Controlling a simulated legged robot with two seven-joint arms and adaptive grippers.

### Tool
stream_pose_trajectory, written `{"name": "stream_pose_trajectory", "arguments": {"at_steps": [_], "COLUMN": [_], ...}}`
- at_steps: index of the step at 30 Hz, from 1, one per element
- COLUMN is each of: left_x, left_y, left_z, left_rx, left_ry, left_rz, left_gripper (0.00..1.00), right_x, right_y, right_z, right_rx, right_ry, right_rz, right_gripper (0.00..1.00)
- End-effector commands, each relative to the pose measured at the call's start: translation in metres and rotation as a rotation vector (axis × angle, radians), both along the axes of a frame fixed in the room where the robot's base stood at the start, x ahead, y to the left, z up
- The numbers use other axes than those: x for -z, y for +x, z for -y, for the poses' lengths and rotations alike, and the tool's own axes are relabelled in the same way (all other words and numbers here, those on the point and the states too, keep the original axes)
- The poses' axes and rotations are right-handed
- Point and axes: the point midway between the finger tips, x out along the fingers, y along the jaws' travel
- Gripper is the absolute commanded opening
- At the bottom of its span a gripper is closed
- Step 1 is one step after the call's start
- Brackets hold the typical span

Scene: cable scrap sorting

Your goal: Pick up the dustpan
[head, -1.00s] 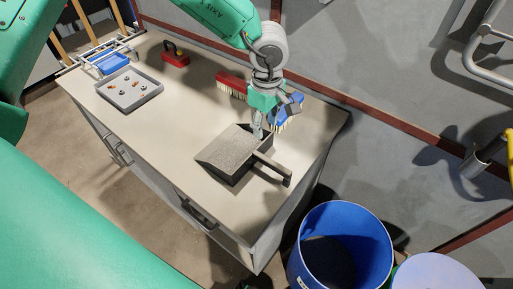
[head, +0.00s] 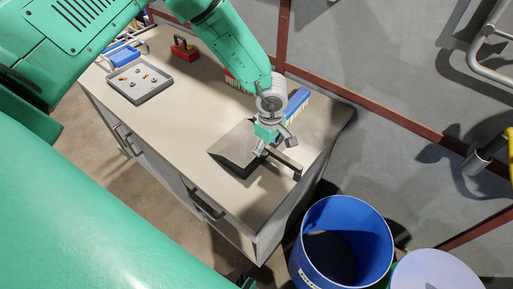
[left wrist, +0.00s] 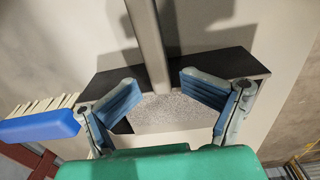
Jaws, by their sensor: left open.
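The dustpan (head: 233,147) lies on the bench top, a dark grey pan with a speckled inside. Its dark handle (head: 287,168) points toward the bench's right end. My left gripper (head: 276,147) is open, just over the pan where the handle begins. In the left wrist view the open blue-padded fingers (left wrist: 162,84) stand either side of the handle (left wrist: 147,40), with gaps on both sides. Part of the dustpan (left wrist: 175,110) shows between them. I cannot tell whether the fingers touch the pan. My right gripper is not seen.
A blue brush (head: 297,103) lies just behind the gripper, with a red brush (head: 233,82) partly hidden by my arm. A grey tray (head: 138,86) of small parts and a red-based tool (head: 185,50) are at the left. A blue bin (head: 345,215) stands beside the bench.

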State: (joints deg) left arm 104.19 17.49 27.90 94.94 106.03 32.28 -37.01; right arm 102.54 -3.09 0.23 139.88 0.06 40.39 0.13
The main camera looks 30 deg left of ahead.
Motion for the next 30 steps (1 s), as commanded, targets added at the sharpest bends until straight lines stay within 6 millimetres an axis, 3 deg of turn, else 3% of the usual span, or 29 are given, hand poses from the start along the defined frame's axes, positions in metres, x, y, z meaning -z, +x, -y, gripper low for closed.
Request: {"name": "stream_pose_trajectory", "arguments": {"at_steps": [1,6,7,10,23,30], "left_x": [0.012,0.012,0.012,0.012,0.009,-0.033], "left_y": [-0.010,-0.010,-0.011,-0.012,-0.011,-0.009], "left_z": [-0.002,-0.008,-0.008,-0.008,-0.004,-0.003], "left_rx": [0.000,-0.003,-0.003,-0.004,-0.002,-0.004], "left_ry": [0.001,0.000,0.001,0.003,0.005,0.002], "left_rz": [-0.023,-0.022,-0.022,-0.022,-0.022,-0.014], "left_gripper": [0.40,0.40,0.36,0.00,0.00,0.00], "right_x": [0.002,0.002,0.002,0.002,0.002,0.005], "right_y": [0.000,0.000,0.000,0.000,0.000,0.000], "right_z": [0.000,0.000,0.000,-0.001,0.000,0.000], "right_rx": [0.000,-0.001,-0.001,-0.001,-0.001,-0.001], "right_ry": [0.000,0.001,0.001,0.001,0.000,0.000], "right_rz": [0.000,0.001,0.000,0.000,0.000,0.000], "right_gripper": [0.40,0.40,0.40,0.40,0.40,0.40]}}
